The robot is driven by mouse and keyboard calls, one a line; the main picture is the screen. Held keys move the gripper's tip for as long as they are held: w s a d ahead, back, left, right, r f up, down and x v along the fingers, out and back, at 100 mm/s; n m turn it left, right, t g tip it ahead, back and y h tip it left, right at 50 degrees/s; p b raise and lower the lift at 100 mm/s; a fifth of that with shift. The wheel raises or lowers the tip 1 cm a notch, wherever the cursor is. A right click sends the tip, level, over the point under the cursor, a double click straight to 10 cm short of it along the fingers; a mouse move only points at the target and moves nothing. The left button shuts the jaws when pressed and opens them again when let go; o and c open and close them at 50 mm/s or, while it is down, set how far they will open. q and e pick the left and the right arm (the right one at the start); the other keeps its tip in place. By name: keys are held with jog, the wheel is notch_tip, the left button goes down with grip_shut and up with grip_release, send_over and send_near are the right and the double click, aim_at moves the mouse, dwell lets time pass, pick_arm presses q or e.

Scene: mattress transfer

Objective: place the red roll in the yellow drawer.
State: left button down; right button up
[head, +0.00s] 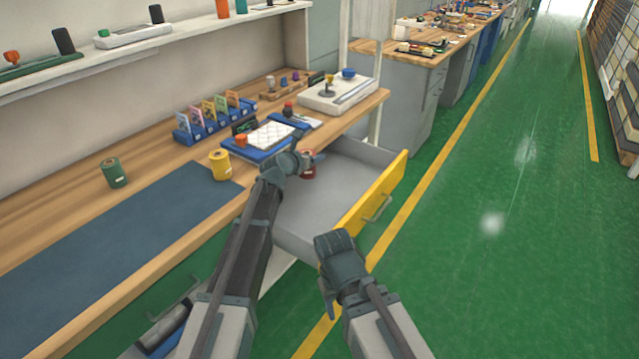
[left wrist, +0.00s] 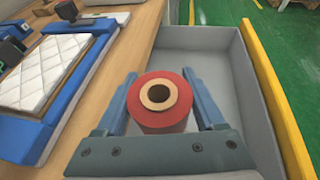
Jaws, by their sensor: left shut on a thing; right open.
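The red roll (left wrist: 160,103) is between the two fingers of my left gripper (left wrist: 163,98) in the left wrist view, with its cardboard core facing the camera. In the head view my left gripper (head: 302,163) is over the back part of the open drawer, and the red roll (head: 309,172) shows partly behind it. The drawer (head: 384,198) has a yellow front and a grey, empty interior; it also shows in the left wrist view (left wrist: 277,88). I cannot tell whether the roll touches the drawer floor. My right gripper (head: 328,290) is open and empty, near the drawer's front corner.
A yellow roll (head: 220,165) and a green roll (head: 114,173) stand on the wooden bench. A small white mattress (head: 271,135) lies on a blue tray beside the drawer. The green floor to the right is clear.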

pick_arm(q)
notch_tip(320, 180, down, 12)
jog(key=b, duration=1.1)
jog(key=shift+f, duration=0.1)
jog(key=w, duration=0.1)
jog(key=w+d, duration=0.1)
jog(key=w, duration=0.1)
jog(key=shift+w+d, duration=0.55)
jog(key=shift+w, duration=0.35)
jog(key=shift+w+d, duration=0.3)
jog(key=shift+w, duration=0.35)
jog(key=shift+w+d, duration=0.3)
jog(key=shift+w, duration=0.35)
jog(key=shift+f+b, duration=0.7)
jog(key=shift+b, duration=0.1)
jog(key=shift+r, duration=0.1)
